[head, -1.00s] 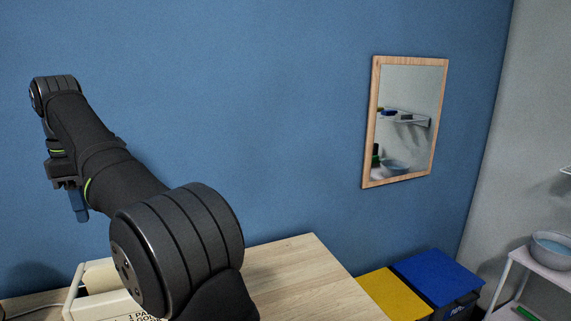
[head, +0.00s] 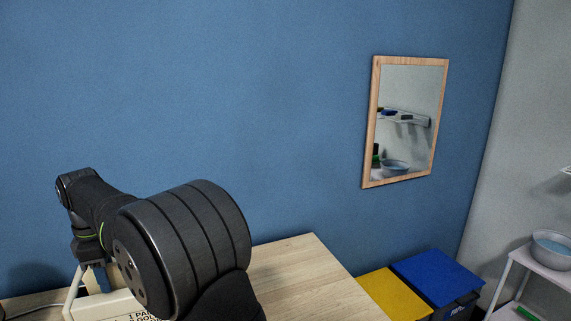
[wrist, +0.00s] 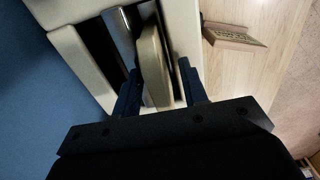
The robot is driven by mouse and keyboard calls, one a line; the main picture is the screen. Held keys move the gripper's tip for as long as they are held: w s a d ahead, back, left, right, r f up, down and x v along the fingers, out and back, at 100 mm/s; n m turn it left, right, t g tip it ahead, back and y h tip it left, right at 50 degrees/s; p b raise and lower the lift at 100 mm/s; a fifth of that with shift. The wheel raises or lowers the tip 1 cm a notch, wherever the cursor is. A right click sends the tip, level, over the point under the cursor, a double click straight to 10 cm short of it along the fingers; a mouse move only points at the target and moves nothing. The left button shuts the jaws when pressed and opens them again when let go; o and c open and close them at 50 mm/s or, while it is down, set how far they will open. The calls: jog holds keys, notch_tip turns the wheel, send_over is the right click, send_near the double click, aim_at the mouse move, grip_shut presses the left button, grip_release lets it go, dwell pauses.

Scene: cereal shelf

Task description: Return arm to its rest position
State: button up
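My arm (head: 180,250) reaches from the lower middle to the left in the head view, its far end low over a cream appliance or box (head: 110,305) with printed lettering. The gripper fingers are not clear there. In the wrist view my gripper (wrist: 160,90) has its two dark blue fingers apart. A tan, rounded slab (wrist: 155,65) lies between them, by a dark slot of the cream object (wrist: 85,65). The fingers look spread around the slab; contact is hard to tell.
The wooden tabletop (head: 305,280) is clear to the right of my arm. A small brown lettered block (wrist: 232,37) lies on it. A yellow bin (head: 393,293) and a blue bin (head: 437,275) stand beyond its right edge. A framed mirror (head: 370,125) hangs on the blue wall.

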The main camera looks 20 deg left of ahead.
notch_tip(320, 180, up, 12)
jog(key=w+d+f+m, duration=0.1)
jog(key=w+f+m, duration=0.1)
jog(key=w, duration=0.6)
jog(key=shift+d+m, duration=0.4)
jog(key=shift+f, duration=0.1)
